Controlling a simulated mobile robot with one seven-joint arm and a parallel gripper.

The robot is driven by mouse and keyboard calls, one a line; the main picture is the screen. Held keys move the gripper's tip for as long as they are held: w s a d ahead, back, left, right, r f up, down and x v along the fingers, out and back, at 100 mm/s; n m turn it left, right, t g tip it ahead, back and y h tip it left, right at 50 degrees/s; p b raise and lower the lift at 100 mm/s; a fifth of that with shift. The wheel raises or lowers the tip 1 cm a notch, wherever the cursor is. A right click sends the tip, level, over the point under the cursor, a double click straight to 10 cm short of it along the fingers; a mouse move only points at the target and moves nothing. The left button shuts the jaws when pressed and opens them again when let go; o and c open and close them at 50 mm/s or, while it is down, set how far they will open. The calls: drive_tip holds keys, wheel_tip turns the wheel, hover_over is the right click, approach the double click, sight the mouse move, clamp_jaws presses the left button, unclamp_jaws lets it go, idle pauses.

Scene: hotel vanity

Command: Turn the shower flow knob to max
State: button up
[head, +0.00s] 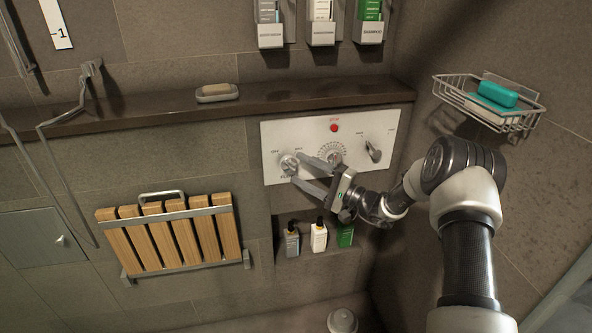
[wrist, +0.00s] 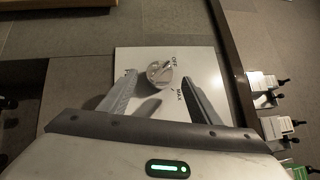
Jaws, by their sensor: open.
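The shower control panel (head: 268,138) is a white plate on the tiled wall. The flow knob (head: 289,164) is a round metal knob at its left end; in the wrist view the knob (wrist: 160,73) shows with the labels OFF and MAX beside it. My gripper (head: 297,169) is open at the panel's left part. In the wrist view its fingers (wrist: 158,88) stand on either side of the knob with gaps showing; I cannot tell whether either touches it. A middle dial (head: 333,153) is partly hidden by my gripper, and a lever knob (head: 373,150) is at right.
A dark ledge (head: 150,118) with a soap dish (head: 217,97) runs above the panel. Several bottles stand in a niche (head: 279,222) below. A wire basket (head: 470,104) is at right, near my arm. A folded wooden seat (head: 175,236) is at lower left.

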sight(289, 164)
drive_tip(key=shift+x, duration=1.35)
drive_tip(key=c, duration=1.1)
drive_tip(key=shift+o, duration=0.2)
drive_tip(key=shift+f, duration=0.1)
